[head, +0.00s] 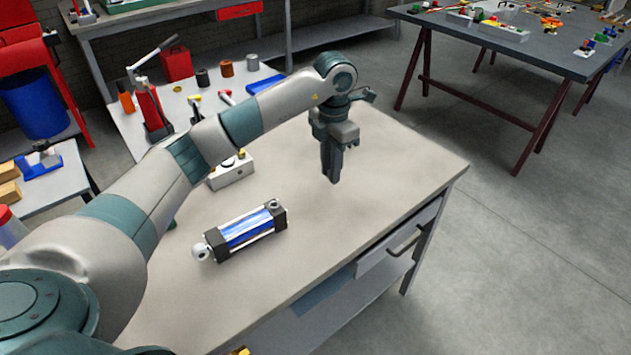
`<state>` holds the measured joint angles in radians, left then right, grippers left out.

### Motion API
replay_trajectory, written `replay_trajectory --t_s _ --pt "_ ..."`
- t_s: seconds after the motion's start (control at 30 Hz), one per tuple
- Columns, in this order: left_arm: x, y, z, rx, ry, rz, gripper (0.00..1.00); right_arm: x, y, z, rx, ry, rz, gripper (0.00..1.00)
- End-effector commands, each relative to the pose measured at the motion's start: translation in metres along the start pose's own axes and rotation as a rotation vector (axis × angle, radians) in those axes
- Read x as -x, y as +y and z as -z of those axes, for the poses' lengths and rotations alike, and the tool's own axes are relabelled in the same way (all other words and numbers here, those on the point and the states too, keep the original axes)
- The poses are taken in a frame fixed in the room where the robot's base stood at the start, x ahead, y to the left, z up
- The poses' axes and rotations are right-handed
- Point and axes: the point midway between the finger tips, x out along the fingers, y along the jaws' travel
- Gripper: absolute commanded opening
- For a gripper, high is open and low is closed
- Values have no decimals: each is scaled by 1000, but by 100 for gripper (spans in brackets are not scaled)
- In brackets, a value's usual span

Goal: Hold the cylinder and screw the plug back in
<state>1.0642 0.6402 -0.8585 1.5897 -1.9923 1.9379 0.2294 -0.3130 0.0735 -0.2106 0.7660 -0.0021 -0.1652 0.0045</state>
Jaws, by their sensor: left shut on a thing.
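The cylinder (243,231) lies on its side on the workbench, with a shiny blue barrel, dark end blocks and a pale rod eye at its left end. A round port or fitting shows on top of its right end block. My left gripper (334,178) points down over the bench, right of and beyond the cylinder and apart from it. Its fingers are close together on something small that they hide. I cannot make out the plug anywhere in view. My right gripper is not in view.
The workbench (390,190) is clear around the cylinder and to the right. A light grey box (232,172) stands behind the cylinder, partly under my left arm. A side table (200,112) behind holds a red press and several cans. A drawer (400,240) is at the bench front.

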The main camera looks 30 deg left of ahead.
Motion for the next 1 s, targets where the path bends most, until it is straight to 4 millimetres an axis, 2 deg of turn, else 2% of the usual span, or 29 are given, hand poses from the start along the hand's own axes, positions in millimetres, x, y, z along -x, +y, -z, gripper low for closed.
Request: replay_trajectory --t_s 0.23,0.7,0.8,1.0 --pt "7 -4 -11 0 0 -1 0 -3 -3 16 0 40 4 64" --pt "8 -4 -11 0 0 -1 0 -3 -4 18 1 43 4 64" --pt "8 -4 -11 -4 0 -1 0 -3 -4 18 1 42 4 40" --pt "9 -10 -9 -97 -1 -2 0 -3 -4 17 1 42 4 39"
